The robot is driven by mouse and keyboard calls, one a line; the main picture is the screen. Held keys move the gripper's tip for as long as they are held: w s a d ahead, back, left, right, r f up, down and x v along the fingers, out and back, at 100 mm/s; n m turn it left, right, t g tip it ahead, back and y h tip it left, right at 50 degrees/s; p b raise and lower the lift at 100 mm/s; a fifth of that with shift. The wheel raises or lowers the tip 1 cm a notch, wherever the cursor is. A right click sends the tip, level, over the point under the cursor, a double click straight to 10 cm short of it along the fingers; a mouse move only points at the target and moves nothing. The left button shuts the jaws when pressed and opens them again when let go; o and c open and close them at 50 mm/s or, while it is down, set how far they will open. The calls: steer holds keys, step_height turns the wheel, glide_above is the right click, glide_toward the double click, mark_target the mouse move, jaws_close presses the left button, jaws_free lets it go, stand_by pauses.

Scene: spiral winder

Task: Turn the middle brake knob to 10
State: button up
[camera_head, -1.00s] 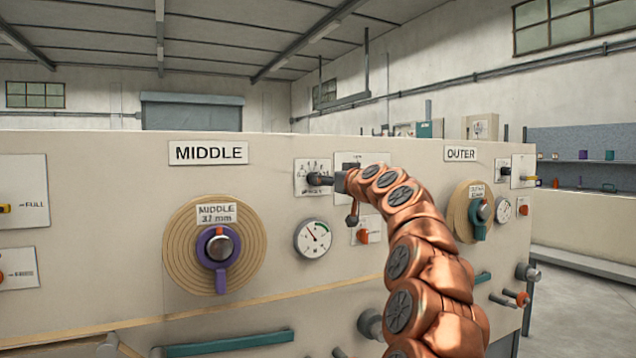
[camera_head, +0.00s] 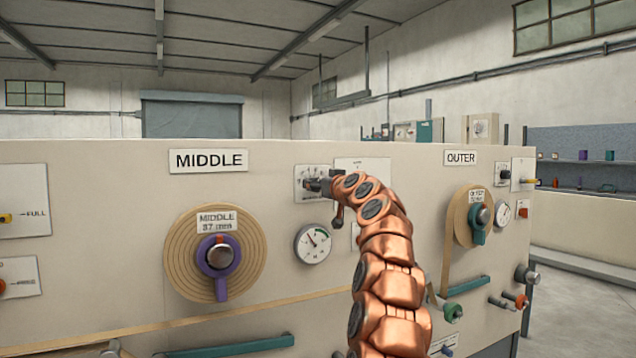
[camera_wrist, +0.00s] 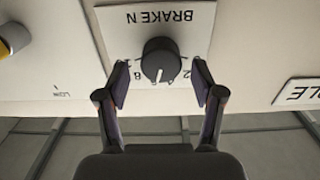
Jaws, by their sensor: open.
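The middle brake knob (camera_wrist: 160,60) is a round black knob with a white pointer line, on a white plate marked BRAKE N (camera_wrist: 172,18) that appears upside down in the wrist view. My gripper (camera_wrist: 160,84) is open, with one finger on each side of the knob and a visible gap to it on both sides. The pointer line lies toward the bottom of the wrist view, near a partly hidden scale. In the head view the brake plate (camera_head: 303,190) sits right of the MIDDLE sign (camera_head: 208,160), and my gripper (camera_head: 318,185) covers most of the knob.
A pressure gauge (camera_head: 314,243) is just below the brake plate. The middle paper roll (camera_head: 182,255) with its purple lever (camera_head: 221,290) is at left. The OUTER roll (camera_head: 456,222) stands farther right. A yellow-tipped control (camera_wrist: 12,38) shows at the wrist view's left edge.

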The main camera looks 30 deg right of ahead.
steer(key=shift+w+f, duration=0.1)
steer(key=shift+w, duration=0.45)
steer(key=shift+c, duration=0.2)
steer(key=c, duration=1.1)
steer(key=shift+d+m+p, duration=0.2)
steer(key=shift+m+p, duration=3.35)
steer(key=shift+m, duration=2.45)
steer(key=shift+s+f, duration=0.1)
